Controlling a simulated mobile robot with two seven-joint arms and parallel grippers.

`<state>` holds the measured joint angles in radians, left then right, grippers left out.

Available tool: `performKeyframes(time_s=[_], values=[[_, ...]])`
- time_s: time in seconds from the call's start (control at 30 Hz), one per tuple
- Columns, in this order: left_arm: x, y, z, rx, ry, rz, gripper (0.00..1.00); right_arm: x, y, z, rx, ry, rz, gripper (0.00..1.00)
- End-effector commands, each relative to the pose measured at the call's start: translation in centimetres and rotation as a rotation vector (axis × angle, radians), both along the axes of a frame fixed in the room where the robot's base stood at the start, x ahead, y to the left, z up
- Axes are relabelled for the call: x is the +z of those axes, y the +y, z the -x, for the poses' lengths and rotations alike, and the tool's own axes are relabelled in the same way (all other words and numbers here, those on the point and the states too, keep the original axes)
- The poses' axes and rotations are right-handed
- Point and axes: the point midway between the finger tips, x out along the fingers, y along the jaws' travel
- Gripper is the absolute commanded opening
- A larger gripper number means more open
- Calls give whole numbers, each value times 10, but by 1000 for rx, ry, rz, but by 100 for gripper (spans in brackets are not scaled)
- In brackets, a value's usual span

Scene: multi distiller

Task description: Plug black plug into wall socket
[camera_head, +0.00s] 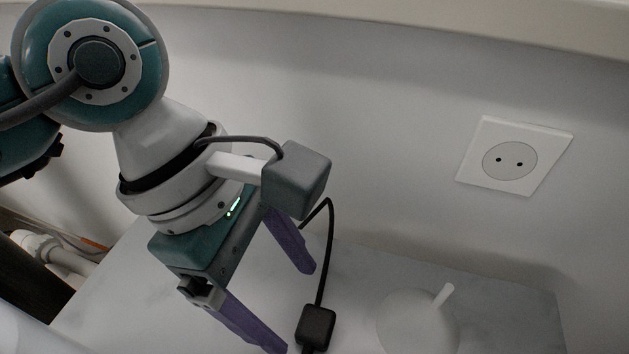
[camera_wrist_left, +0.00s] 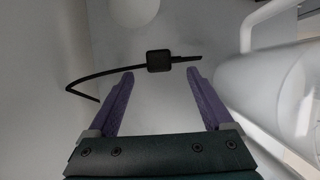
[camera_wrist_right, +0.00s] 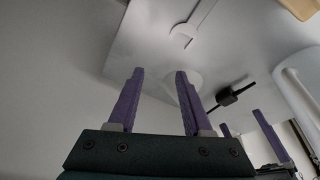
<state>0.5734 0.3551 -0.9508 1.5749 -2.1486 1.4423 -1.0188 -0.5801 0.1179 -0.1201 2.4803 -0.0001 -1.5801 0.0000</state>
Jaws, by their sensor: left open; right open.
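The white wall socket (camera_head: 497,157), with a round face and two holes, is on the wall at right in the head view. A black block on a black cable (camera_head: 316,325), which may be the plug, is over the pale tabletop. It also shows in the left wrist view (camera_wrist_left: 159,60) and the right wrist view (camera_wrist_right: 228,96). My left gripper (camera_head: 294,310) is open and empty, with the block just beyond its purple fingertips. The cable bends up and passes behind this gripper; its end is hidden. My right gripper (camera_wrist_right: 159,74) is open and empty, seen only in its wrist view.
A white rounded object with a short stick (camera_head: 418,322) stands right of the black block. The pale tabletop (camera_head: 510,305) is bare at its right end, against the wall. White pipes (camera_head: 50,250) lie at left. A large white cylindrical body (camera_wrist_left: 275,90) is at right in the left wrist view.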

Motion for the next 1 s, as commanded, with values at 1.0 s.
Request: performKeyframes(time_s=[1.0], values=[[-46, -23, 5, 0, 0, 0, 76, -17, 0, 0, 1, 0, 1, 50]])
